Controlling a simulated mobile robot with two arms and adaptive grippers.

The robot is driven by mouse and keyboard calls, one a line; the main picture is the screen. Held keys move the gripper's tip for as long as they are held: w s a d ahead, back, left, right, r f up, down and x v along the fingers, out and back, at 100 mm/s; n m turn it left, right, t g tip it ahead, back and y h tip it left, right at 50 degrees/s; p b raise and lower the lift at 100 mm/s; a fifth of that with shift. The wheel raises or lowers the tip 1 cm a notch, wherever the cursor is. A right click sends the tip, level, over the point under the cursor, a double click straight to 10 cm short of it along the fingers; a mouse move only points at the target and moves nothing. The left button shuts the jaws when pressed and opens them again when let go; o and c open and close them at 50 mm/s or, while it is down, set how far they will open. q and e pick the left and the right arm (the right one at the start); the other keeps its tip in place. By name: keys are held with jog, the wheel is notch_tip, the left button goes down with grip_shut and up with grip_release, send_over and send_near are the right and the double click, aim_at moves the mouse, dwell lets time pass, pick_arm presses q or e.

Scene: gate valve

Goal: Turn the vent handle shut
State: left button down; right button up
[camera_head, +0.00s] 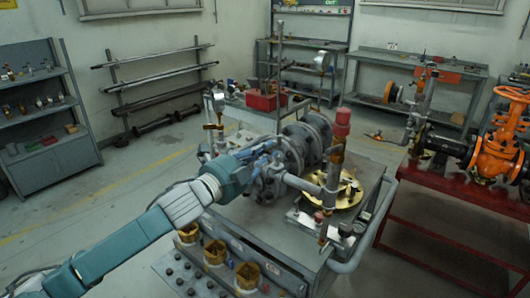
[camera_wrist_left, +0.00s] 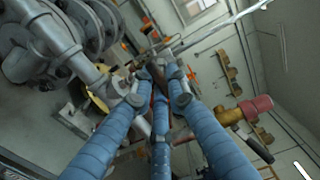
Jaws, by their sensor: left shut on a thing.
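My left gripper (camera_head: 266,152) reaches in from the left to the near side of the grey valve assembly (camera_head: 298,148) on the cart. In the left wrist view its blue fingers (camera_wrist_left: 158,88) close together around a small dark brownish piece (camera_wrist_left: 157,70), which I take to be the vent handle. The fingers hide most of it, and its angle cannot be told. The handle itself is hidden in the head view. My right gripper is not in view.
A red-topped fitting (camera_head: 342,122) stands upright right of my gripper, above a brass-coloured disc (camera_head: 347,193). Yellow containers (camera_head: 247,277) line the cart's front. A red bench (camera_head: 430,215) with an orange valve (camera_head: 500,140) stands at right. The floor at left is clear.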

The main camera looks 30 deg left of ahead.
pick_arm(q)
jog(key=c, duration=1.7)
grip_release()
jog(key=shift+s, duration=0.1)
jog(key=s, duration=0.8)
jog(key=s+a, duration=0.1)
jog(key=s, duration=0.2)
jog(key=shift+s, duration=0.4)
jog(key=shift+f, duration=0.1)
